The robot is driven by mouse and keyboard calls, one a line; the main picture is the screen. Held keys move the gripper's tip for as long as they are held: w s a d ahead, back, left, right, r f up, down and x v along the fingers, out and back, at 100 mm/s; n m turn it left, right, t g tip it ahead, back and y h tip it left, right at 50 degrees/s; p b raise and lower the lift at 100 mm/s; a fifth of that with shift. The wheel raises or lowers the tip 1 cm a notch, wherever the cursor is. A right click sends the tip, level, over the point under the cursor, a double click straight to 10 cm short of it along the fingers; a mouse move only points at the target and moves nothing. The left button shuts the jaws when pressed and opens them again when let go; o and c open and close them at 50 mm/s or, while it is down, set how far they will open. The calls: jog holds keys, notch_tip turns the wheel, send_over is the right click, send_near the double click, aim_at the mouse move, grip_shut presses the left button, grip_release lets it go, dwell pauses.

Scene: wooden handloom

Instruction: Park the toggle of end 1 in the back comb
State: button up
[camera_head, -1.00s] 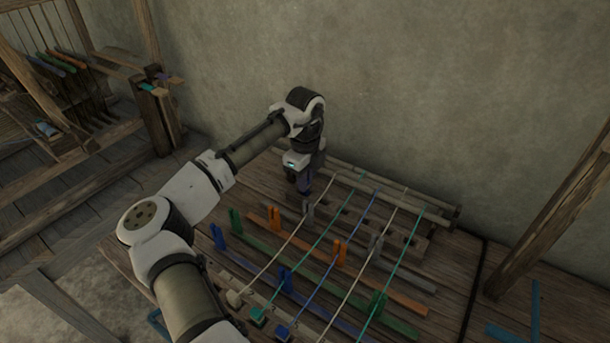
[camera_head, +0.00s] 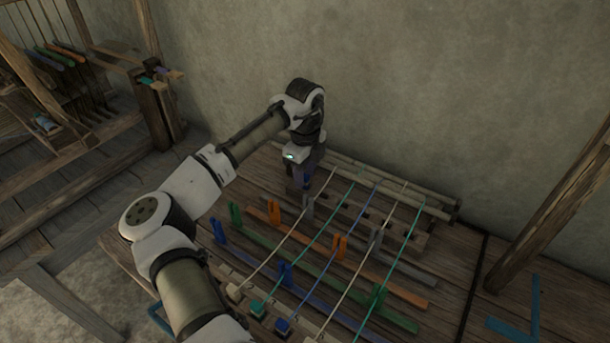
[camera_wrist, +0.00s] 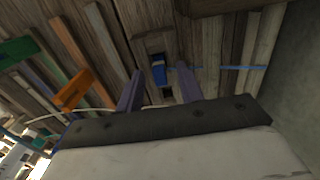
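My gripper (camera_head: 304,186) is over the back left of the loom bench, pointing down. In the wrist view its two purple fingers (camera_wrist: 160,88) are apart, with a visible gap. A small blue toggle (camera_wrist: 158,72) with a pale band lies between and just beyond the fingertips, at a dark slot in the wood; I cannot tell how deep it sits. A blue cord (camera_wrist: 235,67) runs right from it. The back comb (camera_head: 418,240) is the slotted wooden bar at the rear, partly hidden by my arm. Which cord is end 1 is not marked.
Several coloured cords cross the bench to white, teal and blue toggles (camera_head: 283,326) at the front. Coloured bars with upright clips (camera_head: 339,247) lie under the cords. A wooden post (camera_head: 550,220) stands right; the wall is close behind.

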notch_tip(320, 180, up, 13)
jog(key=b, duration=0.1)
jog(key=shift+f, duration=0.1)
jog(key=shift+c, duration=0.4)
dwell(0.7)
